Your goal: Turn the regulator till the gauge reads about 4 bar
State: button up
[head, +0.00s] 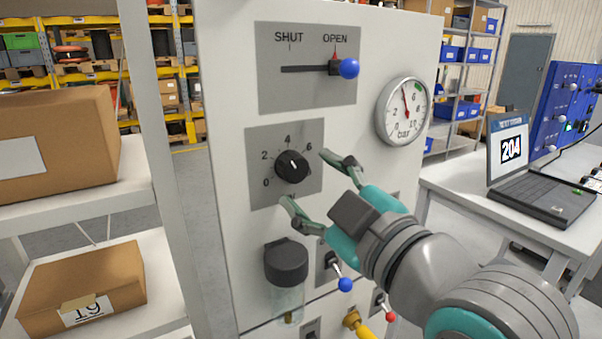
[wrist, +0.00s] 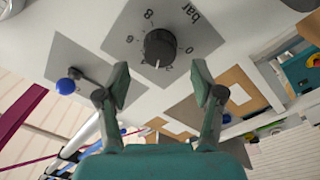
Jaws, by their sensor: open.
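The regulator is a black round knob (head: 291,164) on a grey plate marked 0, 2, 4, 6 on the white panel. A short white mark shows on its face. It also shows in the wrist view (wrist: 160,46), just beyond the fingertips and between them. My gripper (head: 306,179) is open, its two green fingers spread wide on either side of the knob, apart from it. Nothing is between the fingers. The round gauge (head: 398,118) is at the upper right of the panel. Its red needle points up and slightly left, between the 2 and the 6. A green mark lies right of the needle.
Above the knob, a blue-tipped lever (head: 348,68) stands at OPEN. Below are a black-capped clear bowl (head: 286,262) and a blue-tipped toggle (head: 344,284).

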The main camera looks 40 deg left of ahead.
jog(key=v, duration=0.7)
jog(key=shift+s+d, duration=0.2)
jog(key=shift+d, duration=0.1)
jog(key=shift+f, duration=0.1)
jog(key=w+d+f+m+t+h, duration=0.35)
jog(key=d+f+m, duration=0.25)
jog(key=f, duration=0.6)
jog(key=w+d+f+m+t+h, duration=0.2)
jog(key=w+d+f+m+t, duration=0.3)
jog(key=f, duration=0.7)
jog(key=s+d+f+m+h, duration=0.3)
jog(key=s+d+f+m, duration=0.1)
jog(key=d+f, duration=0.25)
jog(key=s+d+f+m+h, duration=0.3)
jog(key=s+d+f, duration=0.25)
jog(key=f, duration=0.25)
jog(key=s+d+f+m+h, duration=0.1)
jog(key=s+d+f+h, duration=0.1)
jog(key=s, duration=0.6)
jog(key=s+d+f+m+h, duration=0.1)
jog(key=s+d+f, duration=0.1)
jog(key=s+d, duration=0.3)
jog(key=s+d+f+m+h, duration=0.2)
jog(key=s+d, duration=0.1)
jog(key=s, duration=0.8)
jog(key=shift+s+d+f+g+h, duration=0.35)
jog(key=shift+d+f, duration=0.05)
